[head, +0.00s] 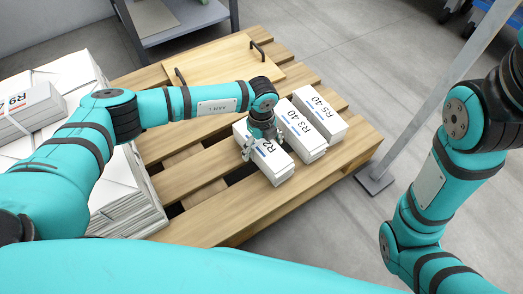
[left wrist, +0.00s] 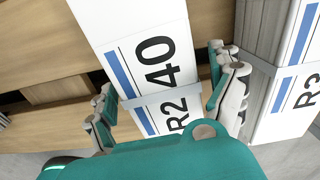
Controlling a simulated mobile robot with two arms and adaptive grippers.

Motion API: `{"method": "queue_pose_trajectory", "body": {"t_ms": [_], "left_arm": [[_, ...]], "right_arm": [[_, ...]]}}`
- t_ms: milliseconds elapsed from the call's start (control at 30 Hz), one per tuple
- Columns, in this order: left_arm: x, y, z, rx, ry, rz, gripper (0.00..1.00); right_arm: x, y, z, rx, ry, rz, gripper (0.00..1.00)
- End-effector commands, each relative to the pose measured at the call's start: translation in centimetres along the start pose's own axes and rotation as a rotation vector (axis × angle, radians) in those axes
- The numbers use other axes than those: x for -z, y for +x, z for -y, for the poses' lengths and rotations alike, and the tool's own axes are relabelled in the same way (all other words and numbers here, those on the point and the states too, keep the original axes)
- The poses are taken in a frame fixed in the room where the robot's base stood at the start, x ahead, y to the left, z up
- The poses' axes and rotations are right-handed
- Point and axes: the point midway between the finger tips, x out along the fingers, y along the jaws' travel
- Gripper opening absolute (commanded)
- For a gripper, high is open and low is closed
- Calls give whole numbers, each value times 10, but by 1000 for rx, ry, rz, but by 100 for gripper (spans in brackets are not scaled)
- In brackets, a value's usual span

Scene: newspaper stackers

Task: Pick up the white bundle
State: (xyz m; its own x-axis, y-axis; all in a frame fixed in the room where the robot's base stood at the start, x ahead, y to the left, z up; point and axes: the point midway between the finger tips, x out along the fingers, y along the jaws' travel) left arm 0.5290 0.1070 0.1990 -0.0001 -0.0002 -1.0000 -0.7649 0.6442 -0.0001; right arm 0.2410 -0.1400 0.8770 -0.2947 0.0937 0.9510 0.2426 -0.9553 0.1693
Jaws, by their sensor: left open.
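A white bundle marked R2 (head: 273,168) lies on the wooden pallet, with a grey band around it. It also shows in the left wrist view (left wrist: 130,28), marked "R2 40". My left gripper (head: 262,146) is over this bundle, open, with one finger on each side of it. In the left wrist view the fingers (left wrist: 168,95) straddle the bundle near its band; I cannot tell whether they touch it. Two similar white bundles, R3 (head: 302,133) and R5 (head: 322,112), lie beside it to the right. My right gripper is out of view.
The slatted pallet (head: 215,205) has open gaps. A wooden board with black handles (head: 215,62) lies at its back. A large paper stack (head: 130,205) with a bundle marked R9 (head: 28,108) stands left. A grey post (head: 425,100) rises at right. The R3 bundle sits close to the right finger.

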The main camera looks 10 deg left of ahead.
Motion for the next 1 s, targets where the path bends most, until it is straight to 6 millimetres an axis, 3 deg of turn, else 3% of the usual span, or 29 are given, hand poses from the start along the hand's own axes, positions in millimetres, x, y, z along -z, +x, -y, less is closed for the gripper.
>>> {"method": "queue_pose_trajectory", "body": {"t_ms": [167,800,1000], "left_arm": [[0,-1,0,0,0,0,91],[0,-1,0,-1,1,-1,8],[0,-3,2,4,1,0,8]], "right_arm": [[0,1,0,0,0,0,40],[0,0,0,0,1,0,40],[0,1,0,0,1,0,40]]}}
